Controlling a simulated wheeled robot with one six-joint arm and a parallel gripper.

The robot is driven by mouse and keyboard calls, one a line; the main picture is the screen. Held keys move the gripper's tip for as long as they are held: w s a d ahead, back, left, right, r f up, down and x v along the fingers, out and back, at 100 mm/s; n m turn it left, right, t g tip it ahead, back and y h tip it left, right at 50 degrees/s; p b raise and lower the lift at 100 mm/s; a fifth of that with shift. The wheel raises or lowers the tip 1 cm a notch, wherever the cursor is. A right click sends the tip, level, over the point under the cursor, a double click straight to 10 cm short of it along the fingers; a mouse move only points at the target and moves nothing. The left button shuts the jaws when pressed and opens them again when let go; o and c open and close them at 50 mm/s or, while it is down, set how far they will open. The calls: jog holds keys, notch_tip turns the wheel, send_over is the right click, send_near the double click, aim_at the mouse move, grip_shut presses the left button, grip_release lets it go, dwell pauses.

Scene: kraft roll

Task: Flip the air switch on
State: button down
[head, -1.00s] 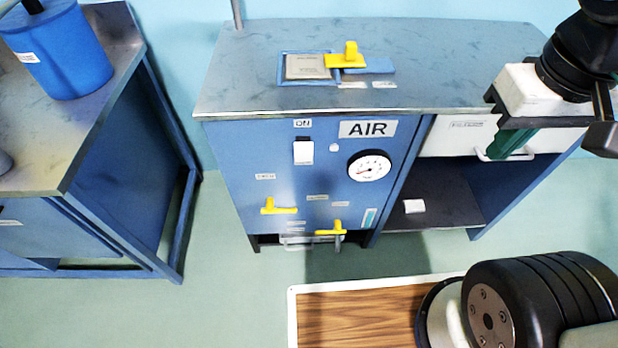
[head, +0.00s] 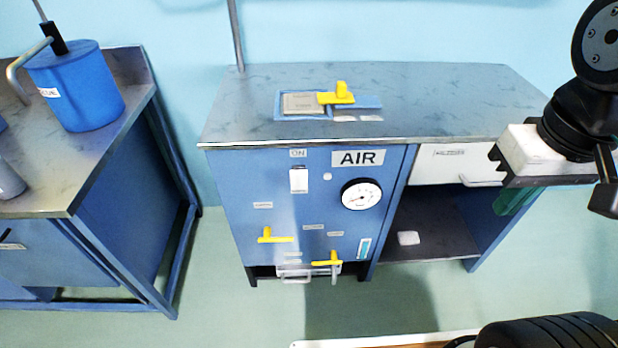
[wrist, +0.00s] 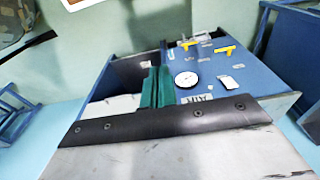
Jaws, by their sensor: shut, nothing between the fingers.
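The air switch (head: 299,180) is a white rocker on the blue front panel, under an ON label and left of the AIR sign (head: 357,158). In the wrist view the switch (wrist: 231,83) lies right of the gauge (wrist: 186,79). My gripper (head: 516,200) is at the right in the head view, in front of the white drawer and well apart from the switch. Its green fingers (wrist: 157,88) are together and empty in the wrist view. I cannot tell which way the rocker is tipped.
Yellow valve handles (head: 274,236) sit low on the panel. Another yellow lever (head: 338,95) stands on the cabinet top. A white drawer (head: 450,165) and an open shelf (head: 435,235) are right of the panel. A bench (head: 60,190) with a blue canister (head: 80,90) stands left. The floor between is clear.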

jog(key=w+a+f+n+t, duration=0.25)
jog(key=w+f+n, duration=0.2)
jog(key=w, duration=0.55)
jog(key=w+a+f+n+t, duration=0.2)
jog(key=w+a+f+n, duration=0.25)
jog(key=w, duration=0.45)
jog(key=w+a+f+n+y, duration=0.2)
jog(key=a+f+n, duration=0.2)
jog(key=a+f, duration=0.2)
jog(key=w+a+f+n+y, duration=0.2)
jog(key=a+f+n+y, duration=0.1)
jog(key=a+f, duration=0.3)
jog(key=a, duration=0.2)
jog(key=shift+a+n, duration=0.4)
jog(key=shift+w, duration=0.1)
